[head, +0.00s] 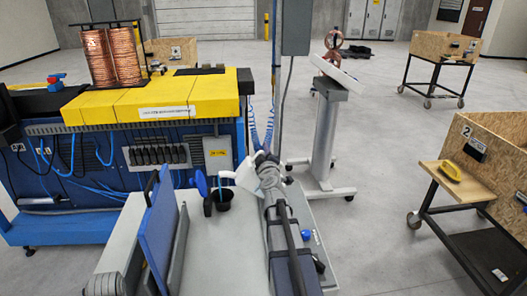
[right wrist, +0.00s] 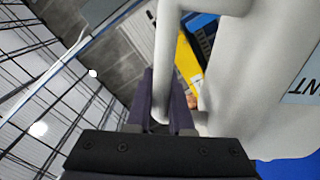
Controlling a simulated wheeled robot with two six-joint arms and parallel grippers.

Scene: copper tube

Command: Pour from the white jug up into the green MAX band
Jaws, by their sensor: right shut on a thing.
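The white jug (head: 244,177) is tilted to the left above a black open cup-like filler (head: 222,200) on the grey machine top. A thin blue streak (head: 220,186) runs from the jug's spout down into the filler; it looks like liquid. My right gripper (head: 266,163) is shut on the jug's handle. In the right wrist view the handle (right wrist: 166,55) stands between the fingers (right wrist: 165,105), with the jug body (right wrist: 255,80) and part of its label to the right. No green MAX band can be made out. My left gripper is not in view.
A round blue cap (head: 201,183) stands open beside the filler. A blue panel with a black handle (head: 162,235) rises left of it. Behind is a yellow-topped blue bench (head: 150,100) with copper coils (head: 110,57). Wooden crates on carts (head: 490,150) stand at right.

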